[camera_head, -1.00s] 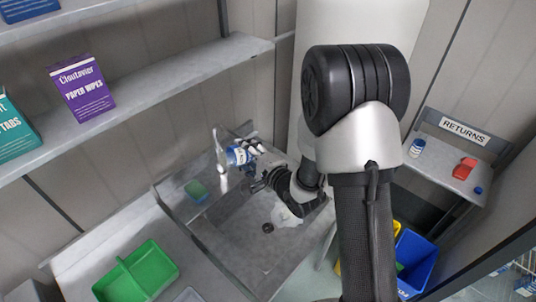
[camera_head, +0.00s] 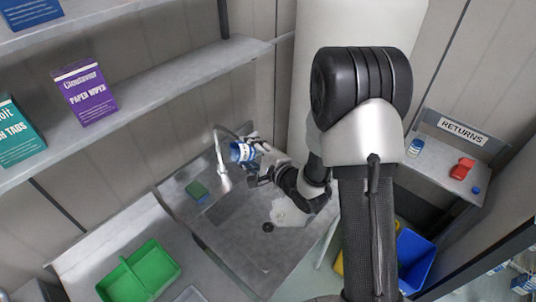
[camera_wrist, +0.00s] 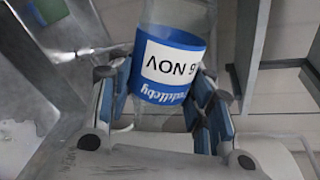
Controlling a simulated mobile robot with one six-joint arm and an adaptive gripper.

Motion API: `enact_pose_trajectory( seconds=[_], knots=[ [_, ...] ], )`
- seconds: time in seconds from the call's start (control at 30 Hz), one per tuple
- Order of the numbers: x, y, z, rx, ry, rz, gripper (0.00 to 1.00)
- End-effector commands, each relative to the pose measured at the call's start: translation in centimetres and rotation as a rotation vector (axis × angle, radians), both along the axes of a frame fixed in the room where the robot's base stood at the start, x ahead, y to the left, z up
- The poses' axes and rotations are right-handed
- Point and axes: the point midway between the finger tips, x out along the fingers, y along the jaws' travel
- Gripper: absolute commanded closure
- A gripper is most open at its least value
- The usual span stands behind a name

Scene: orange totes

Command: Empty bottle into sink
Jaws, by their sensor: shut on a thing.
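The bottle (camera_head: 240,152) is clear with a blue and white label. My gripper (camera_head: 254,164) is shut on it and holds it tilted over the back part of the grey sink (camera_head: 232,248), near the tap (camera_head: 221,165). In the wrist view the bottle (camera_wrist: 172,62) sits between the two blue-padded fingers of my gripper (camera_wrist: 160,105), its printed label upside down. Its ends are out of that view, and I cannot tell how much is inside. A pale patch (camera_head: 287,212) lies on the sink floor beside the dark drain (camera_head: 267,227).
A green and blue sponge (camera_head: 197,191) lies left of the tap. A green divided tray (camera_head: 140,272) is on the counter at left. Shelves with boxes (camera_head: 84,92) hang above. A RETURNS shelf (camera_head: 440,170) and blue bin (camera_head: 414,262) are at right.

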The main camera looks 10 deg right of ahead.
Motion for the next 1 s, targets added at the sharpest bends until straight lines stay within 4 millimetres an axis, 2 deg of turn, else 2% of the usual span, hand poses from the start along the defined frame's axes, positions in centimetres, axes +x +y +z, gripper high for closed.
enact_pose_trajectory(
  seconds=[0.4, 0.47, 0.6, 0.7, 0.83, 1.0],
  knots=[
    [0.5, -1.2, 1.3, 0.227, 0.086, 0.001, 0.78],
    [0.3, -0.8, 0.7, 0.18, 0.068, 0.003, 0.78],
    [-0.4, 0.8, -1.5, -0.093, -0.037, 0.006, 0.78],
    [-0.5, 0.9, -1.8, -0.207, -0.078, 0.002, 0.78],
    [-0.4, 0.8, -1.5, -0.227, -0.086, 0.0, 0.78],
    [-0.6, 1.1, -2.0, -0.285, -0.11, 0.002, 0.78]
  ],
)
